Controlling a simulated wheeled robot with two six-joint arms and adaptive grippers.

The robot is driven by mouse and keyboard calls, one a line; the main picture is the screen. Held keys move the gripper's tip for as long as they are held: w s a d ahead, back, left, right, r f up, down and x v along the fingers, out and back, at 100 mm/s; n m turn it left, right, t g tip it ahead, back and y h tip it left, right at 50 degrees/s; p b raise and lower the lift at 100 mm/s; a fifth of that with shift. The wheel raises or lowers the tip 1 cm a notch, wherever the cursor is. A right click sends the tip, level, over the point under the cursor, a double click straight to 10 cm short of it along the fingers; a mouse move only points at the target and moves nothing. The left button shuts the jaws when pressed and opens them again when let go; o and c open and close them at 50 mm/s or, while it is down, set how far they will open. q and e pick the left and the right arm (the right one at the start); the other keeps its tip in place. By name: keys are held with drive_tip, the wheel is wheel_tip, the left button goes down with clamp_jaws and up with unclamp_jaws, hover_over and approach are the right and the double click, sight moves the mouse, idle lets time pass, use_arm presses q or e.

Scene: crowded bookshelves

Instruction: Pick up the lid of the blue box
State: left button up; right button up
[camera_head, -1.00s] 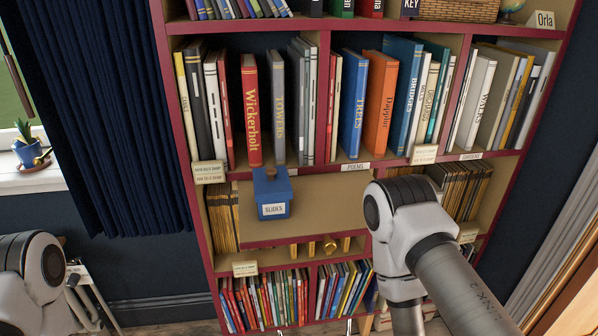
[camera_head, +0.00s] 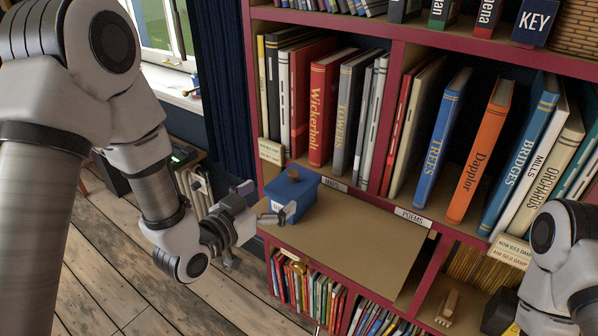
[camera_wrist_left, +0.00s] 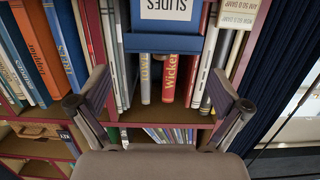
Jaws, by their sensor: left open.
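The blue box (camera_head: 297,203) with a pale label stands on the tan pull-out board of the bookcase. Its blue lid (camera_head: 313,181) is on top, with a round brown knob (camera_head: 293,174). My left gripper (camera_head: 266,201) is open and empty, its fingers at the left front side of the box; I cannot tell whether a finger touches it. In the left wrist view, the box (camera_wrist_left: 165,28) appears upside down with its "SLIDES" label, beyond and between the spread fingers (camera_wrist_left: 160,104). My right gripper is not in view; only part of that arm shows at the right edge.
Upright books, including red "Wickerholt" (camera_head: 324,108), stand on the shelf just behind the box. The tan board (camera_head: 350,245) is bare to the right of the box. More books (camera_head: 305,288) fill the shelves below. A dark curtain hangs left of the bookcase.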

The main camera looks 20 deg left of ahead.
sight(289, 185)
use_arm(q)
drive_tip(key=p+x, duration=0.2)
drive_tip(key=x, duration=0.4)
drive_tip(key=shift+f, duration=0.2)
drive_tip(key=shift+w+d+f, duration=0.1)
drive_tip(key=shift+w+f, duration=0.1)
drive_tip(key=shift+w, duration=0.1)
drive_tip(key=shift+a, duration=0.2)
drive_tip(key=shift+c, duration=1.3)
drive_tip(key=shift+d, duration=0.1)
drive_tip(key=c, duration=0.6)
